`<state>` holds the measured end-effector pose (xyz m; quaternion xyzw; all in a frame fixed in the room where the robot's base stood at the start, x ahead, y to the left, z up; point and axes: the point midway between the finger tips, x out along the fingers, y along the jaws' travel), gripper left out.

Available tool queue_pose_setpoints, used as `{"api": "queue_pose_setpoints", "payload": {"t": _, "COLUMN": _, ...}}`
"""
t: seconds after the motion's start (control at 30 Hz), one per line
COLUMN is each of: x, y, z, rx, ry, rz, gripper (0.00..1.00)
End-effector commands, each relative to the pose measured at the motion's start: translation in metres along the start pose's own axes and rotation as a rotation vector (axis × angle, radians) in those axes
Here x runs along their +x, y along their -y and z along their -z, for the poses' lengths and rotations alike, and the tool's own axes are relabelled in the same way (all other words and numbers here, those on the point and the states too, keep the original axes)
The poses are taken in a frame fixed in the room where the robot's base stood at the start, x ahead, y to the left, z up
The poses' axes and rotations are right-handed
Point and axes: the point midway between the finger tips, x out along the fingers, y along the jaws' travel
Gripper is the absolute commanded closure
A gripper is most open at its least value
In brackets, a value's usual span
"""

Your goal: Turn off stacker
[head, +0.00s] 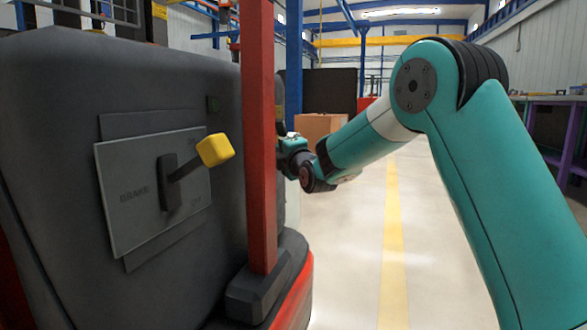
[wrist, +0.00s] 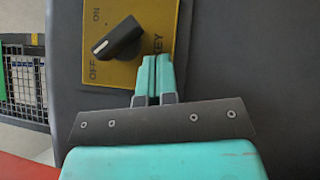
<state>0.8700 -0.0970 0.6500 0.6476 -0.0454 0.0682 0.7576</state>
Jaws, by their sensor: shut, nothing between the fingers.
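In the wrist view, a black rotary switch knob (wrist: 118,40) sits on a yellow plate (wrist: 150,20) marked ON, OFF and KEY. The white mark on the knob points left and slightly down, between the ON and OFF letters and nearer OFF. My gripper (wrist: 159,60) is shut and empty, its fingertips over the lower right of the plate, to the right of the knob and apart from it. Whether the tips touch the plate I cannot tell. In the head view, the stacker (head: 70,110) stands at left; its red post hides my fingertips and the switch.
A brake lever with a yellow knob (head: 214,150) sticks out of a grey panel (head: 120,215) on the stacker. The red post (head: 257,140) stands between it and my gripper. A cardboard box (head: 320,125) is behind.

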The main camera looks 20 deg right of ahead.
Motion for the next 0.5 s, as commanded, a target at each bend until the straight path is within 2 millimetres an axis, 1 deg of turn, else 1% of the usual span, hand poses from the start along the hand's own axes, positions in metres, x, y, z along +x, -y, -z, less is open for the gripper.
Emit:
{"api": "queue_pose_setpoints", "payload": {"t": 0.03, "x": -0.007, "y": 0.013, "z": 0.009, "rx": 0.001, "ry": -0.003, "rz": 0.001, "gripper": 1.0}}
{"api": "queue_pose_setpoints", "payload": {"t": 0.07, "x": -0.01, "y": 0.017, "z": 0.012, "rx": 0.001, "ry": -0.001, "rz": 0.001, "gripper": 1.0}}
{"api": "queue_pose_setpoints", "payload": {"t": 0.13, "x": -0.022, "y": 0.012, "z": 0.007, "rx": 0.0, "ry": 0.005, "rz": 0.006, "gripper": 1.0}}
{"api": "queue_pose_setpoints", "payload": {"t": 0.17, "x": -0.028, "y": 0.013, "z": 0.006, "rx": 0.0, "ry": 0.005, "rz": 0.007, "gripper": 1.0}}
{"api": "queue_pose_setpoints", "payload": {"t": 0.3, "x": -0.058, "y": 0.022, "z": 0.011, "rx": 0.002, "ry": -0.001, "rz": 0.005, "gripper": 1.0}}
{"api": "queue_pose_setpoints", "payload": {"t": 0.4, "x": -0.076, "y": 0.03, "z": 0.011, "rx": 0.003, "ry": -0.004, "rz": 0.004, "gripper": 1.0}}
{"api": "queue_pose_setpoints", "payload": {"t": 0.5, "x": -0.09, "y": 0.037, "z": 0.011, "rx": 0.002, "ry": -0.004, "rz": 0.002, "gripper": 1.0}}
